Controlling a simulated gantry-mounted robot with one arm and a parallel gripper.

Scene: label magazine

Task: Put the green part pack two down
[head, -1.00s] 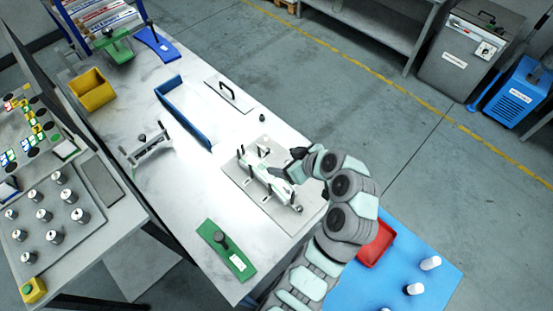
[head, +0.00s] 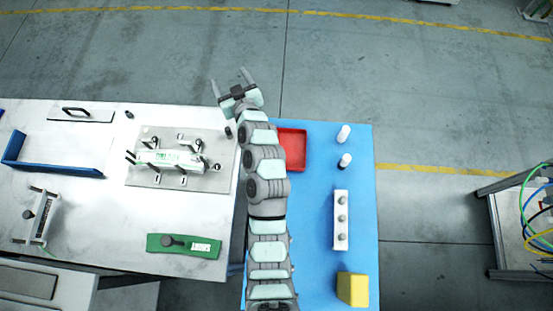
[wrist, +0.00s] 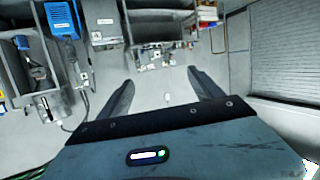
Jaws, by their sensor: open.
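A flat green piece with a dark knob and a white label (head: 183,246) lies near the front edge of the white table, left of my arm. My gripper (head: 229,79) is open and empty, out past the far right corner of the table, well away from the green piece. In the wrist view its two fingers (wrist: 162,78) are spread, with only distant floor and equipment between them.
A grey fixture plate (head: 215,180) holds a pale part among upright pins. A blue angled guard (head: 50,165) stands left. On the blue surface (head: 310,230) are a red tray (head: 293,150), white cylinders, a white block (head: 341,220) and a yellow block (head: 352,289). Open floor lies beyond.

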